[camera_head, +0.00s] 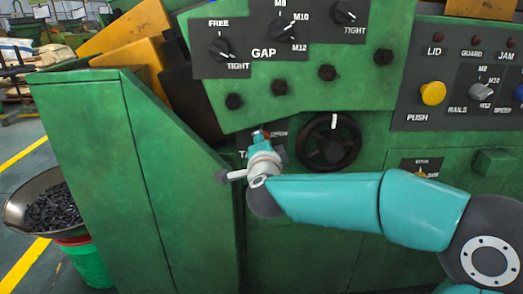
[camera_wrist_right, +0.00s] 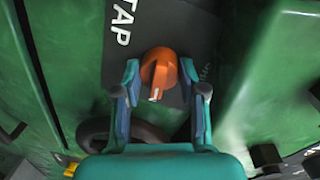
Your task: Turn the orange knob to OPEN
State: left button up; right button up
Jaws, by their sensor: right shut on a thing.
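The orange knob (camera_wrist_right: 159,66) sits on a dark plate (camera_wrist_right: 183,22) marked TAP in the right wrist view. Its white pointer mark is at its lower edge in that view, towards my wrist. My right gripper (camera_wrist_right: 160,78) is shut on the knob, one finger on each side. In the head view my right gripper (camera_head: 258,136) is at the TAP plate and mostly covers the knob. The small lettering beside the knob is too blurred to read in the wrist view. My left gripper is not in view.
A dark handwheel (camera_head: 331,143) is close to the right of the gripper. The GAP panel (camera_head: 264,54) with black knobs is above. A green guard (camera_head: 150,170) stands close on the left. A yellow PUSH button (camera_head: 433,93) is at the right.

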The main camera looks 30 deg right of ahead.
jog(key=shift+f+m+b, duration=0.15)
jog(key=shift+m+b, duration=0.15)
jog(key=shift+m, duration=0.3)
jog(key=o, duration=1.1)
jog(key=shift+o, duration=0.2)
jog(key=v, duration=1.2)
